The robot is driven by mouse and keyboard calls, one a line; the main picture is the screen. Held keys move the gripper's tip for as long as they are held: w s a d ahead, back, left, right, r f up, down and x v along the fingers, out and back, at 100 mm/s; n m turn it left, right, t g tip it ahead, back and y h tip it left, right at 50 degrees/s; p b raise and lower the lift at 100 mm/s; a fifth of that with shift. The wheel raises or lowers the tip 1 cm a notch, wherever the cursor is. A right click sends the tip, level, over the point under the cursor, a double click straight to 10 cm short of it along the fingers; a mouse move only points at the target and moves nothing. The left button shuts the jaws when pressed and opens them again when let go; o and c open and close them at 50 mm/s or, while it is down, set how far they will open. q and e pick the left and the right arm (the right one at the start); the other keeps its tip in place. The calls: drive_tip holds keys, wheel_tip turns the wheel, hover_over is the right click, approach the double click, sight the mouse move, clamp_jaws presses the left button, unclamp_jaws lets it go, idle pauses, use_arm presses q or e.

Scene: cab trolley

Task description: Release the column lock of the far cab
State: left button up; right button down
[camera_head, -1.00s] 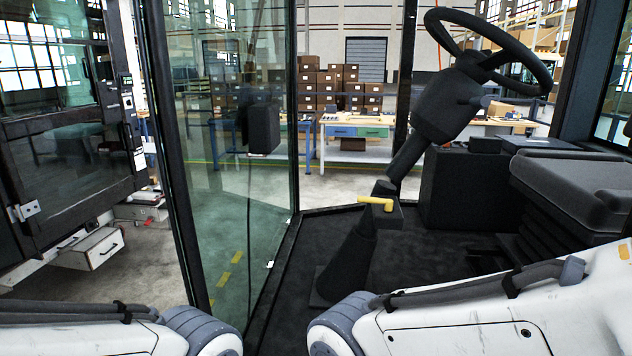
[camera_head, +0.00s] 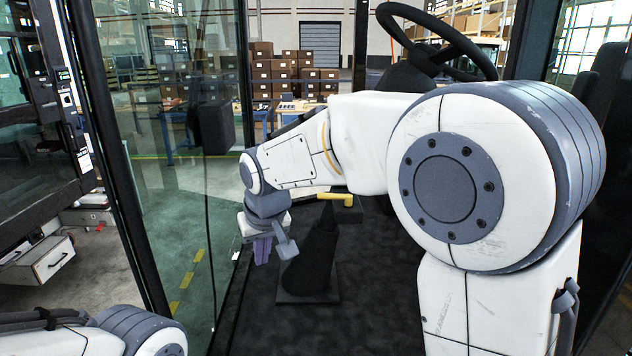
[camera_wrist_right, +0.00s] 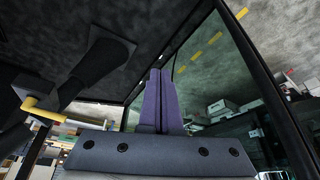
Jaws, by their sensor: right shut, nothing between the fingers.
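The yellow lock lever (camera_head: 342,199) sits on the black steering column, at the top of its conical foot (camera_head: 312,258). In the right wrist view the lever (camera_wrist_right: 42,111) is at the left, with the dark column foot (camera_wrist_right: 92,66) beside it. My right gripper (camera_head: 262,252) points down, to the left of the column foot and apart from the lever. Its purple fingers (camera_wrist_right: 161,85) are shut together with nothing between them. The steering wheel (camera_head: 440,38) is at the top, its column partly hidden behind my right arm. My left gripper is out of view.
A glass panel (camera_head: 185,200) with a dark frame stands left of my right gripper. The black cab floor (camera_head: 345,325) is bare around the column foot. Tables and brown boxes (camera_head: 285,75) are far behind.

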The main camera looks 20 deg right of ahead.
drive_tip(key=w+d+r+m+t+h+p, duration=0.1)
drive_tip(key=w+d+r+m+t, duration=0.3)
drive_tip(key=w+d, duration=0.7)
wheel_tip(320, 180, up, 4)
drive_tip(key=m+h+p, duration=0.1)
drive_tip(key=h, duration=0.1)
hover_over(334, 198)
drive_tip(key=a, duration=0.3)
drive_tip(key=shift+s+d+r, duration=0.1)
drive_tip(key=shift+s+d, duration=0.05)
drive_tip(key=shift+s, duration=0.2)
drive_tip(key=shift+w, duration=0.1)
drive_tip(key=p+x, duration=0.5)
drive_tip(key=x, duration=0.5)
drive_tip(key=shift+s+a+f, duration=0.15)
drive_tip(key=shift+s, duration=0.55)
drive_tip(key=shift+s+a+f, duration=0.15)
drive_tip(key=shift+s+a, duration=0.05)
drive_tip(key=shift+s, duration=0.55)
drive_tip(key=shift+s+a+f, duration=0.15)
drive_tip(key=shift+s+f, duration=0.05)
drive_tip(key=shift+s, duration=0.5)
